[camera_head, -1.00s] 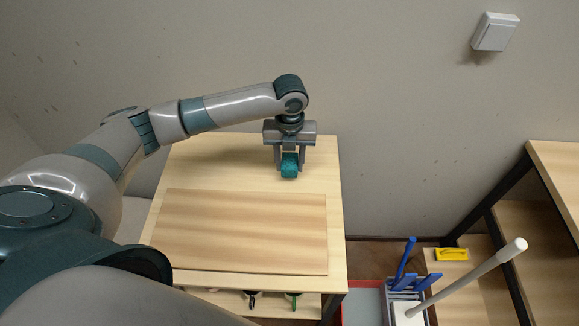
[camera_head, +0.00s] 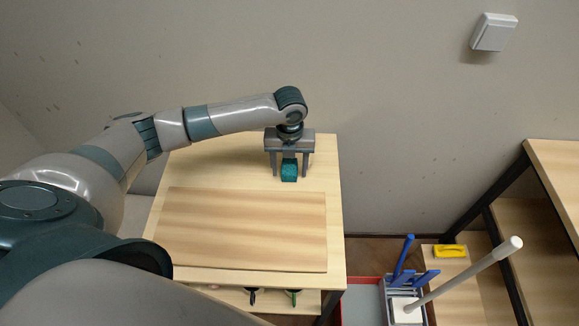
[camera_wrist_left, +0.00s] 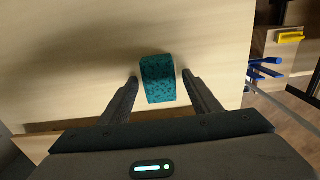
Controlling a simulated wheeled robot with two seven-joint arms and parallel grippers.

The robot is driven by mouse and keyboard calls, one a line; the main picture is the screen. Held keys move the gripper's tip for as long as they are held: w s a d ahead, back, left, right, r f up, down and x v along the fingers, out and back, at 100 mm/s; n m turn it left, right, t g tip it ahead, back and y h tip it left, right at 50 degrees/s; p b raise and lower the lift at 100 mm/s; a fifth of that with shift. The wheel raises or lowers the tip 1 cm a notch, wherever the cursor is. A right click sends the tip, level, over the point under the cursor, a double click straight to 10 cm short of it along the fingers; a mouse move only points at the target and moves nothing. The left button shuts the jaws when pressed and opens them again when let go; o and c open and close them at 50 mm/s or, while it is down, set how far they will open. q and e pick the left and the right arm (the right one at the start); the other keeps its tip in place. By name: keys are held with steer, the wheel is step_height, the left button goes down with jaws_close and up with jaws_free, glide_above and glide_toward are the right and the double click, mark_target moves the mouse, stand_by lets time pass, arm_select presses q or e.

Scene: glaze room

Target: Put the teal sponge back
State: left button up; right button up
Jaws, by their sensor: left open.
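The teal sponge (camera_head: 289,171) stands on the pale wooden table top near its back right part. My left gripper (camera_head: 290,172) is over it with the fingers open, one on each side of the sponge. In the left wrist view the sponge (camera_wrist_left: 158,78) shows between the two fingertips (camera_wrist_left: 158,80), with a visible gap on each side. My right gripper is not in view.
A wooden board (camera_head: 245,228) lies on the front part of the table (camera_head: 215,160). A caddy with blue-handled tools (camera_head: 405,285), a red-edged tray (camera_head: 362,300) and a yellow object (camera_head: 450,251) are at lower right, near a shelf (camera_head: 560,160). A wall stands behind.

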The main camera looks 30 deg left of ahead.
mark_target(290, 167)
arm_select(q)
steer(key=shift+r, duration=0.15)
step_height(290, 167, up, 12)
steer(key=b, duration=0.4)
stand_by(0.6)
